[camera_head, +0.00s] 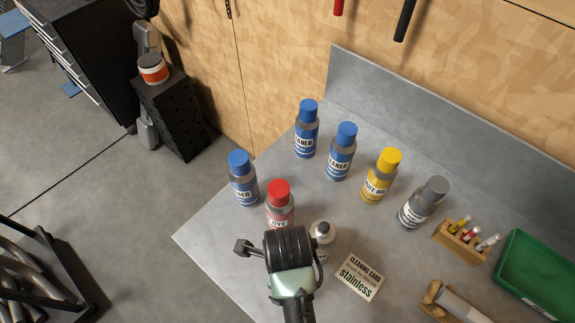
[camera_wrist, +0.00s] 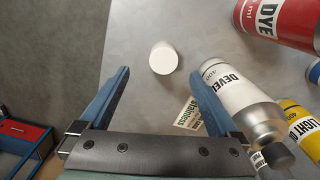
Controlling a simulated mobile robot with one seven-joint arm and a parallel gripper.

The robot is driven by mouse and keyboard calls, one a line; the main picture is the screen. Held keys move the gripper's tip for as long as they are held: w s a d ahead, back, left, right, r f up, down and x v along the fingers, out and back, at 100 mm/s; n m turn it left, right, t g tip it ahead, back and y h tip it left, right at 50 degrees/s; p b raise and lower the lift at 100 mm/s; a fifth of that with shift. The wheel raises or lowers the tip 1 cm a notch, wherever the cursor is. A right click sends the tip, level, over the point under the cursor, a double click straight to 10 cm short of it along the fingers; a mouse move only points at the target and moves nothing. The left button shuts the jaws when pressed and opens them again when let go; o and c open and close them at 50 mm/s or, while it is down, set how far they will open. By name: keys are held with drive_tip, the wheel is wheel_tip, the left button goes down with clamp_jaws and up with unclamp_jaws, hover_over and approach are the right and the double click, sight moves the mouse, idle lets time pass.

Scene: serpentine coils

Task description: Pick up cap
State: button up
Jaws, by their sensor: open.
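A white round cap (camera_wrist: 163,58) sits on the grey worktop in the wrist view, seen from above. My gripper (camera_wrist: 160,78) is open, with its blue fingers on either side of the cap's line and nothing between them. The cap appears beyond the fingertips, apart from them. A white developer can (camera_wrist: 238,95) stands just right of the right finger, its silver shoulder and dark nozzle bare. The same can shows in the head view (camera_head: 322,238), partly behind my wrist. The cap is not visible in the head view.
A red dye can (camera_head: 280,205), several blue cleaner cans (camera_head: 341,158), a yellow oil can (camera_head: 380,180) and a grey can (camera_head: 420,205) stand close by. A cleaning card (camera_head: 359,278) lies to the right.

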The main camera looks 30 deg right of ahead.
wheel_tip(320, 180, down, 2)
drive_tip(key=shift+w+f, duration=0.1)
drive_tip(key=shift+w, duration=0.05)
drive_tip(key=shift+d+f, duration=0.1)
drive_tip(key=shift+f, duration=0.25)
drive_tip(key=shift+d+f+p, duration=0.2)
drive_tip(key=shift+f+p, duration=0.5)
drive_tip(key=shift+f, duration=1.6)
drive_tip(key=c, duration=1.4)
drive_tip(key=shift+r, duration=0.1)
